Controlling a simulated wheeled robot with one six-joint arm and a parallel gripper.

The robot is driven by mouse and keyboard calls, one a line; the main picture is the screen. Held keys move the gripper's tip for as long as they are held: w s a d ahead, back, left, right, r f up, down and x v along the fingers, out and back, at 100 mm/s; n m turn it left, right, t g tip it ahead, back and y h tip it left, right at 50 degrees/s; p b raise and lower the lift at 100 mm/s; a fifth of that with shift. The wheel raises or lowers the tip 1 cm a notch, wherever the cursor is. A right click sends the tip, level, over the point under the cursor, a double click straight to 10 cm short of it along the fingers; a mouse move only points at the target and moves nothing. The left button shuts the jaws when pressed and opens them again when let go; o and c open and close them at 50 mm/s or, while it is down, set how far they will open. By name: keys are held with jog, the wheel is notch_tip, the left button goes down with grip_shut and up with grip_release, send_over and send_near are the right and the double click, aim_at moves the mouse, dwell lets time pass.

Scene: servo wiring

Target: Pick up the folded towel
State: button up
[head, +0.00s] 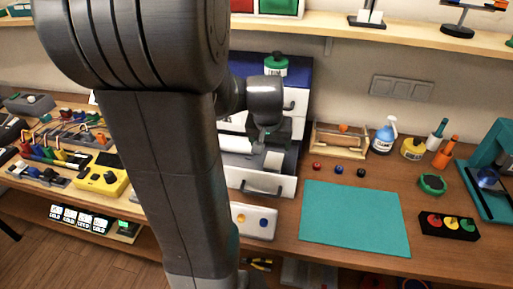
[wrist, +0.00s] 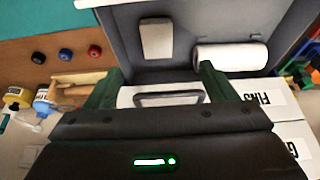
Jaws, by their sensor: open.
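My gripper (wrist: 160,84) is open, with its two green fingers wide apart and nothing between them. In the head view my gripper (head: 265,143) is over an open grey-lined drawer (head: 262,187). The drawer's inside shows in the wrist view (wrist: 185,18). In it lie a white, rounded bundle (wrist: 230,56), which looks like the folded towel, and a pale flat block (wrist: 156,40) to its left. I cannot tell for sure which is the towel. Both are apart from the fingers. In the head view my arm hides part of the drawer.
Closed white drawers with a handle (wrist: 170,98) stand behind the open one. A teal mat (head: 355,217) lies right of the drawer, with several small knobs (head: 339,170) behind it. A wooden crate (head: 340,140) and a spray bottle (head: 384,137) stand at the back. A shelf runs above.

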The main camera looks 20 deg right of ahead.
send_over(273, 163)
jog(key=s+a, duration=0.1)
jog(key=s, duration=0.1)
jog(key=f, duration=0.8)
jog(key=shift+w+a, duration=0.15)
jog(key=shift+w, duration=0.1)
jog(key=shift+p+x, duration=0.55)
jog(key=shift+x, duration=2)
jog(key=shift+s, duration=0.25)
jog(key=shift+c, duration=0.5)
jog(key=c, duration=1)
